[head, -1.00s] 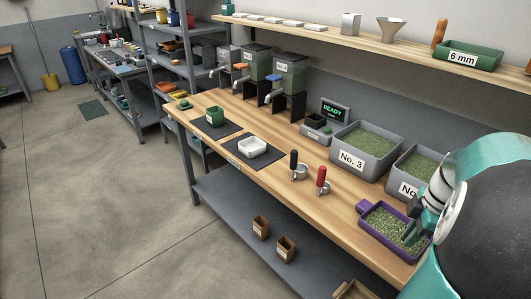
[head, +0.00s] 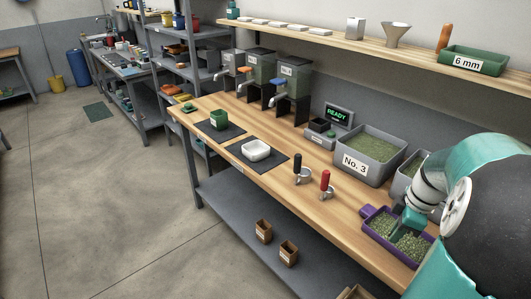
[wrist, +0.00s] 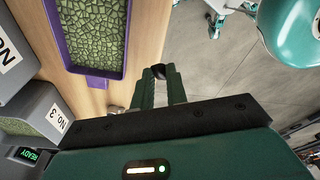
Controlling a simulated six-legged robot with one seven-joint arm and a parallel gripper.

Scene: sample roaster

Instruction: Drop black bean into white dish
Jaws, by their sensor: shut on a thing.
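The white dish (head: 257,151) sits on a dark mat on the bench, near its front edge. My gripper (head: 401,231) is over the purple tray (head: 367,212) at the right end of the bench, far from the dish. In the wrist view, my gripper (wrist: 161,72) is shut on a small black bean (wrist: 172,70) at the fingertips. The fingers partly hide the bean. The purple tray of green beans also shows at upper left in the wrist view (wrist: 95,80).
A black-handled tool (head: 294,160) and a red-handled tool (head: 325,183) stand between the tray and the dish. A grey No. 3 bin (head: 353,164) is behind them. A green cup (head: 219,119) stands on another mat beyond the dish. The floor in front is clear.

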